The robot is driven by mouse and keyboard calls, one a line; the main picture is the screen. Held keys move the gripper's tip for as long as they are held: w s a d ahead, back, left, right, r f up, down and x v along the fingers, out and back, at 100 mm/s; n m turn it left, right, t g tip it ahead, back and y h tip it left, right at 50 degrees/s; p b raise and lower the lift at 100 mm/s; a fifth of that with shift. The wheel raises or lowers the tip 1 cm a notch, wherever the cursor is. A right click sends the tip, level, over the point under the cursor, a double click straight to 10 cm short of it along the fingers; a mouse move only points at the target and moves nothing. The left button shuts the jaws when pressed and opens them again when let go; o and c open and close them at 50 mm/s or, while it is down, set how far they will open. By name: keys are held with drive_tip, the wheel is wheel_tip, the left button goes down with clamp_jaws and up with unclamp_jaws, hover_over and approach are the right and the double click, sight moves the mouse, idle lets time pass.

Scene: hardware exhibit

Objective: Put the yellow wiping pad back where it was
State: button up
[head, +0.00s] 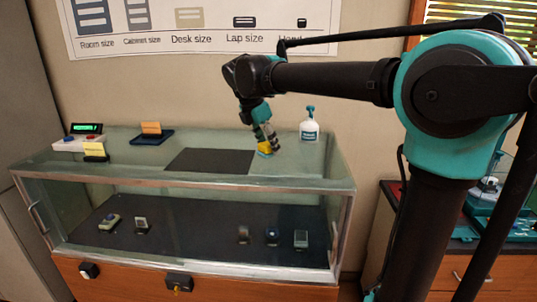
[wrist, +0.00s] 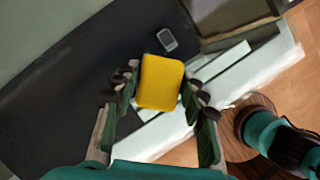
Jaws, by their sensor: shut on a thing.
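The yellow wiping pad (wrist: 160,82) is between the two fingers of my gripper (wrist: 160,100) in the wrist view, with a finger on each side of it. In the head view my gripper (head: 264,138) points down over the right part of the glass case top, just right of the dark mat (head: 210,161). I cannot tell whether the pad touches the glass.
A blue tray with an orange block (head: 151,128), a small yellow-topped item (head: 95,150) and a box with a green display (head: 86,128) stand at the left. Several devices lie inside the case.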

sight(268, 154)
drive_tip(key=shift+f, duration=1.6)
drive_tip(key=shift+f, duration=0.1)
drive_tip(key=o, duration=1.1)
drive_tip(key=v, duration=1.2)
